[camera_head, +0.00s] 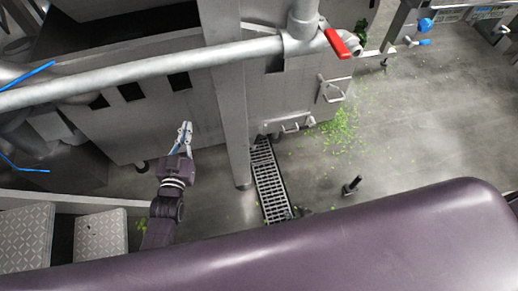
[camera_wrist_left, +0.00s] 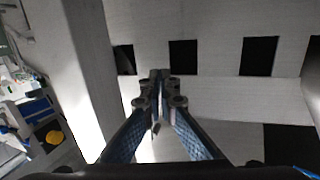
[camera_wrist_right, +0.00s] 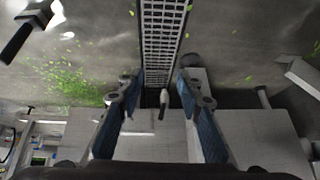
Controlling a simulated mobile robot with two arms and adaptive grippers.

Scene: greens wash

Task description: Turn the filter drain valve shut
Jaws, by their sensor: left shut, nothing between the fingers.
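A red lever handle (camera_head: 337,43) sits on the grey pipe valve at the top of the head view, slanting down to the right. I cannot tell whether it is the filter drain valve. My left gripper (camera_head: 185,130) is shut and empty in front of the steel tank's side, well left of and below the red lever. In the left wrist view its fingertips (camera_wrist_left: 160,80) meet before a panel with dark square openings. My right gripper (camera_wrist_right: 157,85) is open and empty, with a floor grate beyond its fingers. In the head view it is mostly hidden behind my purple body.
A long grey pipe (camera_head: 150,72) crosses above the tank (camera_head: 285,85). A steel post (camera_head: 233,130) stands right of my left gripper. A drain grate (camera_head: 270,185), scattered green leaves (camera_head: 340,125) and a black peg (camera_head: 352,185) are on the floor. Blue handles (camera_head: 425,25) show at upper right.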

